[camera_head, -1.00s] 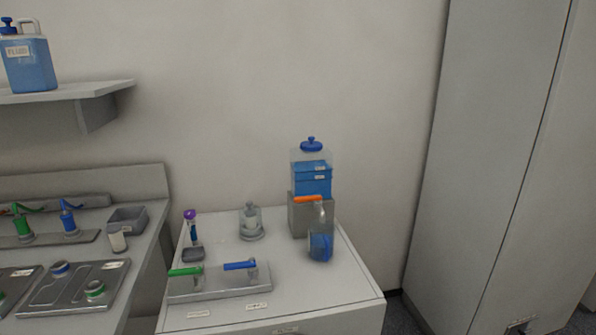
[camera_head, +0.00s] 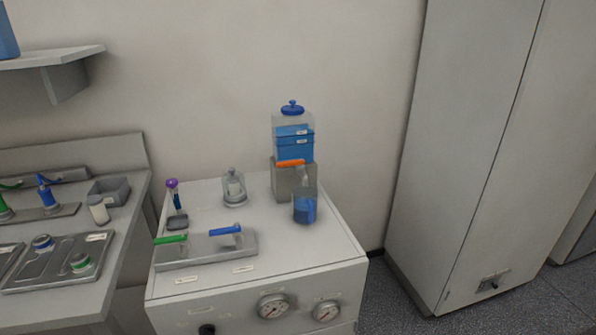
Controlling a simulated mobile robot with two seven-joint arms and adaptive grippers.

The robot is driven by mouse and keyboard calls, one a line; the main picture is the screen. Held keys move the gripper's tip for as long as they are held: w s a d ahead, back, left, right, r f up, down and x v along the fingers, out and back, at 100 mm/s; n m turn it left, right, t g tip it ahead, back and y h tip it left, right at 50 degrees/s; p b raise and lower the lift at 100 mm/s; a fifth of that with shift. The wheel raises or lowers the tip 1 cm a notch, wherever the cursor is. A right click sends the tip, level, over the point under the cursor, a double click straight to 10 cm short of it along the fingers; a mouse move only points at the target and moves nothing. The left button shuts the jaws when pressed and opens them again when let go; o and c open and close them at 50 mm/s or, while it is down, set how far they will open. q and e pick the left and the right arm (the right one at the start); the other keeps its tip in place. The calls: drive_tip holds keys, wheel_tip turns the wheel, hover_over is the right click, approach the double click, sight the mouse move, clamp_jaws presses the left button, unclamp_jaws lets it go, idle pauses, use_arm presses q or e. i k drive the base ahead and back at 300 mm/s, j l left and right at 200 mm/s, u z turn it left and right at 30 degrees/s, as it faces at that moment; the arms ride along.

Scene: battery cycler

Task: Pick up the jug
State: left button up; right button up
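A small jug (camera_head: 305,209) with blue liquid stands upright on the white cabinet top, in front of a grey block under the orange lever (camera_head: 291,163). A larger clear tank (camera_head: 293,138) with a blue lid and blue fluid sits on that block. At the far left, part of a blue fluid container (camera_head: 6,40) shows above the wall shelf, cut off by the picture edge. Neither of my grippers is in view.
The white cabinet (camera_head: 330,248) also carries a glass jar (camera_head: 235,187), a purple-capped tube (camera_head: 174,195) and a plate with green and blue levers (camera_head: 207,250). Gauges (camera_head: 272,306) are on its front. A left bench (camera_head: 125,225) holds trays. A tall locker (camera_head: 455,150) stands right; floor between is clear.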

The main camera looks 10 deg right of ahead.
sight(304, 199)
drive_tip(key=l+u, duration=0.2)
drive_tip(key=u, duration=0.6)
drive_tip(key=k+l+u, duration=0.1)
drive_tip(key=l+u, duration=0.25)
drive_tip(key=k+l+u, duration=0.15)
drive_tip(key=l+u, duration=0.2)
drive_tip(key=l, duration=0.2)
drive_tip(key=k+l, duration=0.2)
drive_tip(key=l, duration=0.2)
drive_tip(key=k+l+u, duration=0.15)
drive_tip(key=l, duration=0.3)
drive_tip(key=k+l, duration=0.25)
drive_tip(key=l, duration=0.15)
drive_tip(key=k+l+u, duration=0.1)
drive_tip(key=l, duration=0.3)
drive_tip(key=i+j, duration=0.3)
